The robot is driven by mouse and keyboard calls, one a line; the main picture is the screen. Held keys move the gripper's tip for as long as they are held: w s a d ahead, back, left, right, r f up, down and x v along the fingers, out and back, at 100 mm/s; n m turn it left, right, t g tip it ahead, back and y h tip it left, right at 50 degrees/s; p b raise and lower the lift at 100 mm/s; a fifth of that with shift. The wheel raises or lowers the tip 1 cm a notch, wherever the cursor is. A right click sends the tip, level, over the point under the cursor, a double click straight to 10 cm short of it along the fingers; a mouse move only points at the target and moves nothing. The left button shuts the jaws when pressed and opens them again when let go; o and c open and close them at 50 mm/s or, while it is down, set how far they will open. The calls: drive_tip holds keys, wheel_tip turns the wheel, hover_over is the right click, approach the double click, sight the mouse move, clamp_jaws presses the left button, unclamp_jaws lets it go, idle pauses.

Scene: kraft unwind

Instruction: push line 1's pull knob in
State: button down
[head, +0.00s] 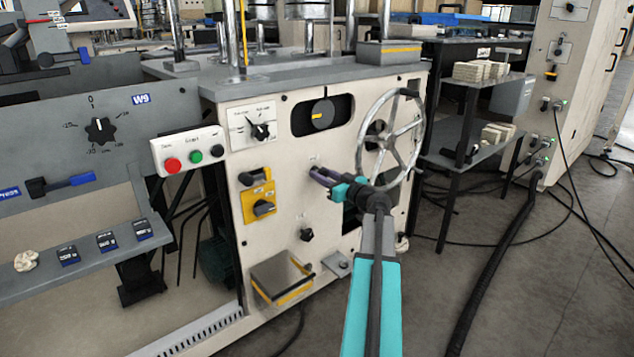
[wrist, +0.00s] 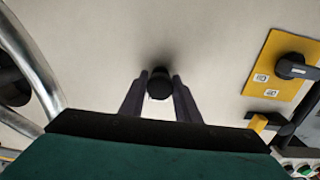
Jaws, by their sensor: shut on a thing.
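A black round pull knob (wrist: 160,84) stands out from the cream machine panel in the wrist view. The two dark fingers of my gripper (wrist: 160,78) are on either side of it and shut on it. In the head view my gripper (head: 317,175) reaches the panel left of the handwheel, just below a small label too faint to read. The fingers mostly hide the knob there. How far the knob stands out from the panel is hard to tell.
A metal handwheel (head: 391,138) is close to the right of my gripper. A yellow plate with a black rotary switch (head: 263,207) is to the left. A second small black knob (head: 306,235) is below. A yellow-edged box (head: 282,279) juts out lower down.

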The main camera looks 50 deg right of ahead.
drive_tip(key=shift+w+r, duration=0.1)
drive_tip(key=shift+w, duration=0.2)
drive_tip(key=c, duration=1.4)
unclamp_jaws()
drive_tip(key=shift+w, duration=0.1)
drive_tip(key=shift+o, duration=0.2)
drive_tip(key=shift+s, duration=0.35)
drive_tip(key=s+a+p, duration=0.1)
drive_tip(key=s+p, duration=0.2)
drive_tip(key=s, duration=1)
drive_tip(key=shift+a, duration=0.4)
